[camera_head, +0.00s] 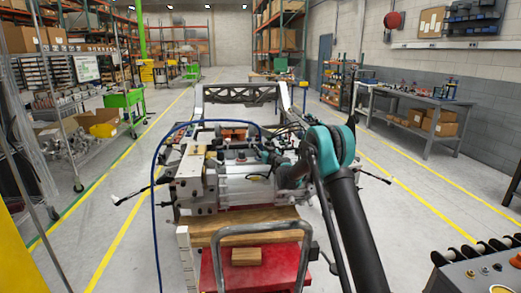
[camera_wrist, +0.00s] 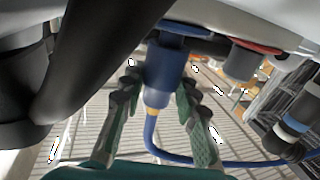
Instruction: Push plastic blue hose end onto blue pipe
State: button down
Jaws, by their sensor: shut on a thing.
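The blue hose end (camera_wrist: 166,78) is a thick blue plastic sleeve, upright between the fingers of my gripper (camera_wrist: 160,88) in the wrist view. My gripper is shut on it, one green-and-dark finger on each side. The sleeve's top meets a darker blue part (camera_wrist: 185,38) under the pale chassis body; this looks like the blue pipe, but I cannot tell how far the sleeve covers it. The thin blue hose (camera_wrist: 150,135) leaves the sleeve downward and bends right. In the head view, the blue hose (camera_head: 155,215) arches over the chassis. My fingertips are not clear there.
A red-ringed grey port (camera_wrist: 240,62) sits right of the blue part. A dark pipe with blue and white bands (camera_wrist: 297,118) is at the far right. The chassis (camera_head: 235,188) rests on wooden boards over a red cart (camera_head: 262,279) with a grey handle. Floor on both sides is open.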

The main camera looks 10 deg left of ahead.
aim_at(261, 144)
jog(key=shift+f, duration=0.45)
jog(key=c, duration=1.1)
grip_release()
jog(key=shift+o, duration=0.2)
jog(key=shift+r, duration=0.1)
jog(key=shift+r, duration=2.9)
